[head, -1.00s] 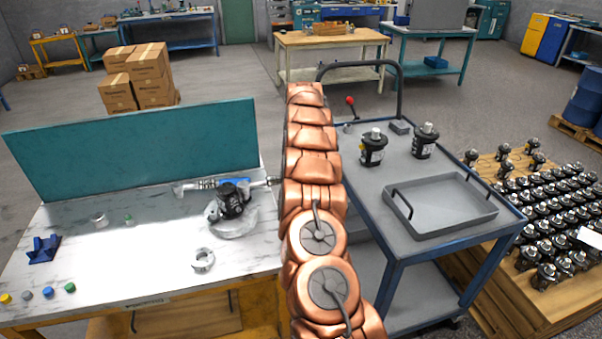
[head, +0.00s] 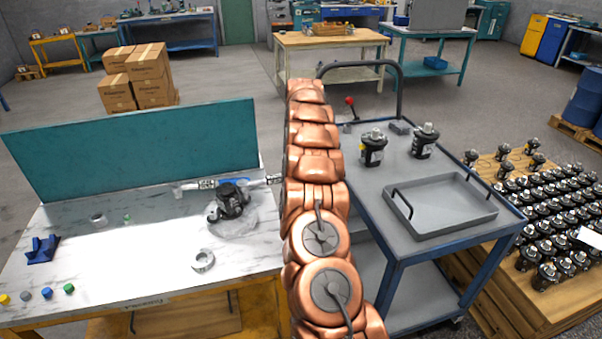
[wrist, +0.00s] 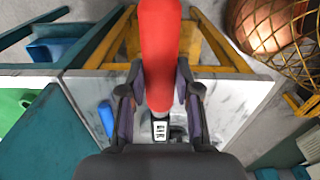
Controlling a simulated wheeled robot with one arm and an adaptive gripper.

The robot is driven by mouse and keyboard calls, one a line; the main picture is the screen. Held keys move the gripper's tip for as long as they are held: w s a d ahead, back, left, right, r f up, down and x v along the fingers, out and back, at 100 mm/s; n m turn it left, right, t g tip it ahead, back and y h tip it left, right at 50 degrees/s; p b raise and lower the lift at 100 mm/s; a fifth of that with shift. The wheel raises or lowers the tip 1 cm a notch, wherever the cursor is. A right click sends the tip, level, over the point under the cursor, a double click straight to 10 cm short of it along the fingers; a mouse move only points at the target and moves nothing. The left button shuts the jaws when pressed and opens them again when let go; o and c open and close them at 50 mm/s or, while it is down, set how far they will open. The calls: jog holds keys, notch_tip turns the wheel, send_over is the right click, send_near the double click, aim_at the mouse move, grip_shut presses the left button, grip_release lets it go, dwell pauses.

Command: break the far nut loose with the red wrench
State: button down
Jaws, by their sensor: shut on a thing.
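The red wrench (wrist: 163,45) shows its red handle in the wrist view, running up out of the picture top. My gripper (wrist: 160,85) has its two dark fingers closed on either side of this handle. In the head view a pale bar (head: 207,184) runs leftward from behind my arm, past the back of a black motor (head: 232,203) on the marble-topped bench (head: 120,265). My gripper and the red handle are hidden there. I cannot make out the far nut or whether the wrench touches it.
A teal panel (head: 130,150) stands along the bench's back. A pale ring (head: 203,260), a blue block (head: 42,249) and several coloured caps lie on the bench. Right of my arm, a cart (head: 390,180) carries two motors and a grey tray (head: 440,210).

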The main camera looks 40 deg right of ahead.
jog(key=shift+r, duration=0.45)
jog(key=shift+r+p, duration=0.65)
jog(key=shift+r, duration=1.3)
jog(key=shift+d, duration=0.1)
